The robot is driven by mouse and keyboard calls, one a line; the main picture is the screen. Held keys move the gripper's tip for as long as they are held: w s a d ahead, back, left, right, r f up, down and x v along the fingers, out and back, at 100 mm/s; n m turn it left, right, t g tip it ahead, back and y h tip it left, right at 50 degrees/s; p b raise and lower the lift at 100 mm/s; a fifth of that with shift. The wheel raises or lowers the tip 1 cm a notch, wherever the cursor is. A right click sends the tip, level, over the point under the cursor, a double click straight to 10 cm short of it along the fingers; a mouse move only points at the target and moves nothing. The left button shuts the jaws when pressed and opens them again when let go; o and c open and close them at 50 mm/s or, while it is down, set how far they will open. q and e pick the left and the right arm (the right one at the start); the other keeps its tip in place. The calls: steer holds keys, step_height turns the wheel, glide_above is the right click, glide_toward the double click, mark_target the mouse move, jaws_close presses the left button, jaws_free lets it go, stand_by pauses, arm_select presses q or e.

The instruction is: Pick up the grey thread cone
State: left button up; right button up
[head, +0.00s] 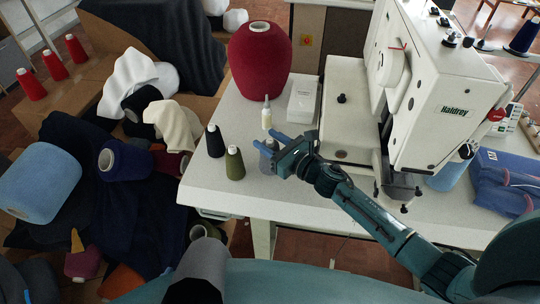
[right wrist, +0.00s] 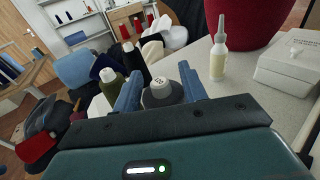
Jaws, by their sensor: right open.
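The grey thread cone (head: 267,163) stands upright near the table's left front edge, partly hidden behind my right gripper (head: 270,142) in the head view. In the right wrist view the grey cone (right wrist: 163,94) shows its pale top between the two blue fingers of my right gripper (right wrist: 160,82). The fingers are open, one on each side of it, with gaps visible. Its lower part is hidden by the gripper body. I cannot tell whether a finger touches it. My left gripper is not in view.
An olive cone (head: 235,164) and a black cone (head: 215,142) stand close left. A small bottle (head: 266,113), a big red cone (head: 260,62) and a white box (head: 303,99) stand behind. The sewing machine (head: 435,85) is at right. The white table's (head: 300,205) front is clear.

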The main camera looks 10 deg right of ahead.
steer(key=shift+c, duration=0.2)
jaws_close()
stand_by(0.4)
